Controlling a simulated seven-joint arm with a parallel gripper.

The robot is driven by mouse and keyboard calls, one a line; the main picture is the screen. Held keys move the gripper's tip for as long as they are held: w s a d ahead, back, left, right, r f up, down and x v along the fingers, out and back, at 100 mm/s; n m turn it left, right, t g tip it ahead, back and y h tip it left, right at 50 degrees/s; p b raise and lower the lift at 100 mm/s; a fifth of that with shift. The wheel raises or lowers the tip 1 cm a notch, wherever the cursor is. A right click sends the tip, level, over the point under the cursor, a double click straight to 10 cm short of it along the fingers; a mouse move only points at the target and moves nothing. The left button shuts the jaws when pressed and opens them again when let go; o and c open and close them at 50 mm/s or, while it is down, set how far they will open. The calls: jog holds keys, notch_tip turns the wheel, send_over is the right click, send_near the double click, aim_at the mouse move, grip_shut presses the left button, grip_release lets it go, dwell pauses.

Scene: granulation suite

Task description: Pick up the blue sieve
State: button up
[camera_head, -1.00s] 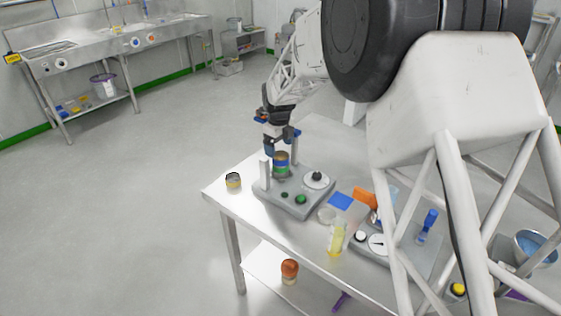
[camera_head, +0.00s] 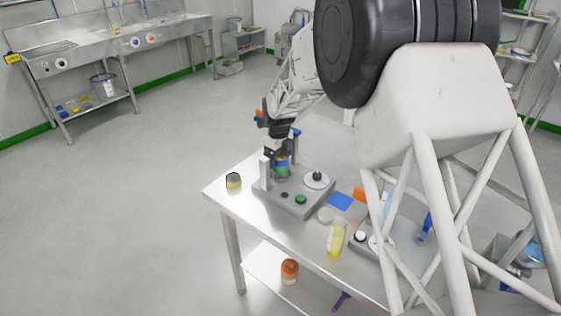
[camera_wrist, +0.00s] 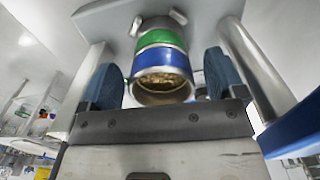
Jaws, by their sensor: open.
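The blue sieve (camera_wrist: 160,60) is a blue-banded ring with a metal rim and brown granular material inside. It sits on a green-banded sieve (camera_wrist: 161,38) in a stack, which stands between two upright posts of a grey shaker (camera_head: 315,203). In the head view, the blue sieve (camera_head: 281,161) is partly hidden by my gripper (camera_head: 277,153). My gripper points down over the stack and is open. In the wrist view, its blue finger pads (camera_wrist: 165,82) are on either side of the stack, with a visible gap on each side.
The shaker's metal posts (camera_wrist: 258,70) stand close outside my fingers.

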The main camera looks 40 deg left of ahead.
jog(key=shift+c, duration=0.3)
jog(key=c, duration=0.9)
jog(key=shift+r, duration=5)
